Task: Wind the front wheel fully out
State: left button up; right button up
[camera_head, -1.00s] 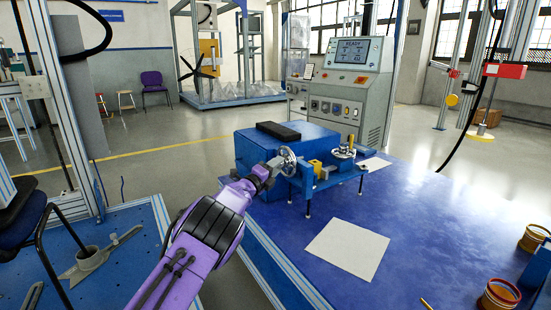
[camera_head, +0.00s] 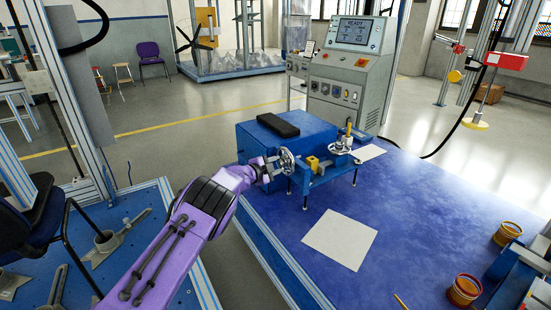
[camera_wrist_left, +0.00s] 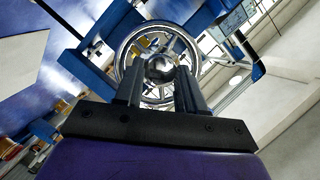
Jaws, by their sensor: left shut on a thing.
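The front wheel (camera_head: 286,160) is a silver spoked handwheel on the front of a blue machine (camera_head: 252,146) that stands on the blue table. My left gripper (camera_head: 268,171) reaches it from the left. In the left wrist view the wheel's rim (camera_wrist_left: 122,52) circles behind the fingers, and my left gripper (camera_wrist_left: 160,70) is shut on a round silver knob (camera_wrist_left: 160,67) in front of the spokes. A second handwheel (camera_head: 341,147) with an upright brass-coloured handle lies flat at the machine's right end. My right gripper is out of view.
A white sheet (camera_head: 340,239) lies on the blue table (camera_head: 420,215) in front of the machine. Orange-rimmed pots (camera_head: 464,290) stand at the table's right. A grey console (camera_head: 345,80) stands behind. A black pad (camera_head: 278,125) lies on the machine.

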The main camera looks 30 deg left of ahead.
pick_arm(q)
jog(key=shift+r+n+g+p, duration=0.1)
jog(key=shift+n+g+p, duration=0.25)
jog(key=shift+n, duration=0.35)
jog(key=shift+a+n+g+h, duration=0.1)
jog(key=shift+n+g+h, duration=0.15)
jog(key=shift+n+h, duration=0.25)
jog(key=shift+f+n+g+h+b, duration=0.3)
jog(key=shift+n+b, duration=0.35)
jog(key=shift+n, duration=0.25)
jog(key=shift+a+r+n+g+h+b, duration=0.15)
jog(key=shift+n+g+h+b, duration=0.25)
jog(key=shift+n+b, duration=0.4)
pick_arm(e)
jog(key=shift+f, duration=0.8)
pick_arm(q)
jog(key=shift+w+r, duration=0.1)
jog(key=o, duration=1.1)
jog(key=shift+c, duration=0.2)
jog(key=shift+r, duration=0.1)
